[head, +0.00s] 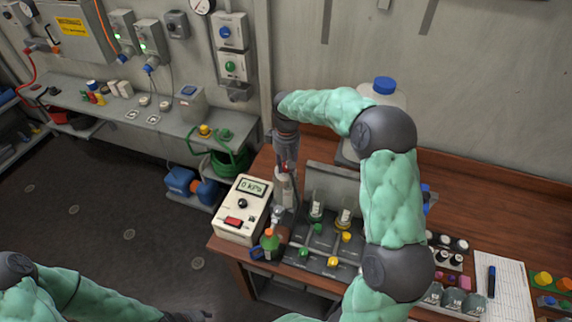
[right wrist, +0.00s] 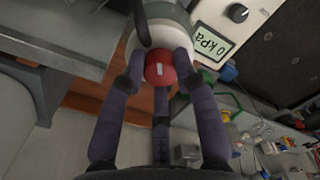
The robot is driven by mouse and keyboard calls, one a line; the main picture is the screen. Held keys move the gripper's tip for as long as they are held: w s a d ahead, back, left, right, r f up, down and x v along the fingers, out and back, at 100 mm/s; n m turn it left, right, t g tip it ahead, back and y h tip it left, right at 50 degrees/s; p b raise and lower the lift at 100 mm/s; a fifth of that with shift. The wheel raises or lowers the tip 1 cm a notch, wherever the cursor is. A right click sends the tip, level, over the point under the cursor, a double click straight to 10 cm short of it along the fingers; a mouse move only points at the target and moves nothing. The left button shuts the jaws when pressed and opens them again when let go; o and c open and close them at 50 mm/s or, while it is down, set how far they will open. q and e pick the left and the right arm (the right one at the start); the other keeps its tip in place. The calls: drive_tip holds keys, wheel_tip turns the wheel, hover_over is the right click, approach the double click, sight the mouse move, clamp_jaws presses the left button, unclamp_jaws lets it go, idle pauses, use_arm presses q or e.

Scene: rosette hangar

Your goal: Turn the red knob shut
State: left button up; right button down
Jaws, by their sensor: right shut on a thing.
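The red knob (right wrist: 160,70) sits on the end of a pale rounded body (right wrist: 140,35) in the right wrist view, with a short pale mark on its face. My right gripper (right wrist: 160,82) is shut on it, with fingers at its left and right sides and another from below. In the head view the right gripper (head: 286,165) reaches down over a pale upright cylinder (head: 283,188) behind the gauge box; only a speck of red shows there.
A cream gauge box (head: 241,208) reading 0 kPa stands just left of the cylinder. A grey tray (head: 328,245) with yellow and green knobs lies to the right. A white jug (head: 386,98) stands behind my arm.

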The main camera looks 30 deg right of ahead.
drive_tip(key=m+b, duration=0.1)
drive_tip(key=m, duration=0.5)
drive_tip(key=shift+m, duration=0.3)
idle(0.4)
drive_tip(key=c, duration=0.9)
unclamp_jaws()
drive_tip(key=shift+w, duration=0.1)
drive_tip(key=shift+c, duration=0.2)
wheel_tip(320, 180, up, 12)
drive_tip(key=shift+d, duration=0.15)
